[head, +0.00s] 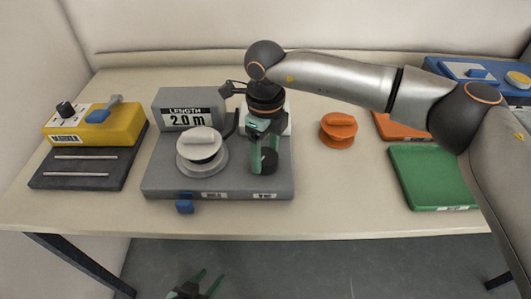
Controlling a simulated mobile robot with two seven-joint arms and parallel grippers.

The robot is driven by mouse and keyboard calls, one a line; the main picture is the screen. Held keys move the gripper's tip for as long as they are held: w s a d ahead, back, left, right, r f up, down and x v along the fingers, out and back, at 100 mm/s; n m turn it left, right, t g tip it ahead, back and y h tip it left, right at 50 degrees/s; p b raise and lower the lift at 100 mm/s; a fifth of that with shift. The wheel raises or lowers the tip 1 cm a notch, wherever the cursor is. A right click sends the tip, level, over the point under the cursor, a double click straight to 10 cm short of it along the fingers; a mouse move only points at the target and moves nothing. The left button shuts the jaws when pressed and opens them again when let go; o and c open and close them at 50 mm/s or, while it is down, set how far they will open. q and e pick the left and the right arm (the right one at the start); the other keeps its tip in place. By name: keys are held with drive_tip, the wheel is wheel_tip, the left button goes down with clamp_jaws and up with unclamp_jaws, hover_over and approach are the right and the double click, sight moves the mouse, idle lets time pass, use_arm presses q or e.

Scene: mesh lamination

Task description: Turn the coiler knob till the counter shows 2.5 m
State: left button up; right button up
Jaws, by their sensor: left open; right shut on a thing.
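The coiler (150,185) is a grey unit on the table with a white-topped spool (199,143) at its left. The counter (189,118) at its back reads "LENGTH 2.0 m". My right gripper (264,165) points down over the right part of the coiler and is shut on the dark coiler knob (269,160). The fingers and wrist hide part of the knob. My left gripper (200,283) is low at the bottom edge, below the table's front edge. Its green fingers are apart with nothing visible between them.
A yellow marker unit (112,124) with a dark tray (65,182) stands left of the coiler. An orange spool (339,130) sits to the right. A green plate (420,185), an orange plate (394,126) and a blue unit (450,68) are further right. A blue tab (184,206) juts from the coiler's front.

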sight(266, 156)
drive_tip(key=shift+m, duration=0.7)
drive_tip(key=o, duration=1.3)
wheel_tip(266, 156, up, 13)
drive_tip(key=shift+f, duration=0.2)
